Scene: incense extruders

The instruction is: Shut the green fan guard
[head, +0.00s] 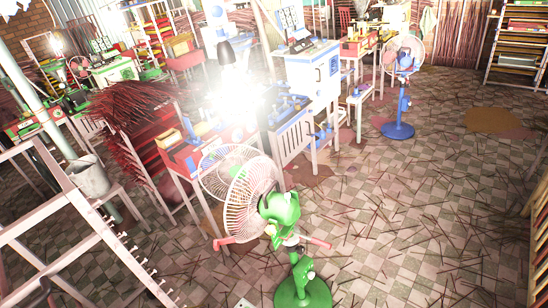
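The green fan (283,212) stands on the floor at the lower middle, with a round green base (303,291) and its motor housing toward me. Its wire guard (249,196) faces away to the left. A second round wire guard half (222,166) shows behind and left of it, seemingly swung apart from it, so the guard looks open. The hinge and latch are too small to tell. Red bars (232,241) stick out on both sides below the motor. I cannot make out my gripper in this view.
A workbench with red and blue tools (205,145) stands just behind the fan, beside a white-blue cabinet (314,72). A blue fan (398,100) stands at the back right. A white ladder-like frame (75,205) fills the left. The floor at right is open, littered with thin sticks.

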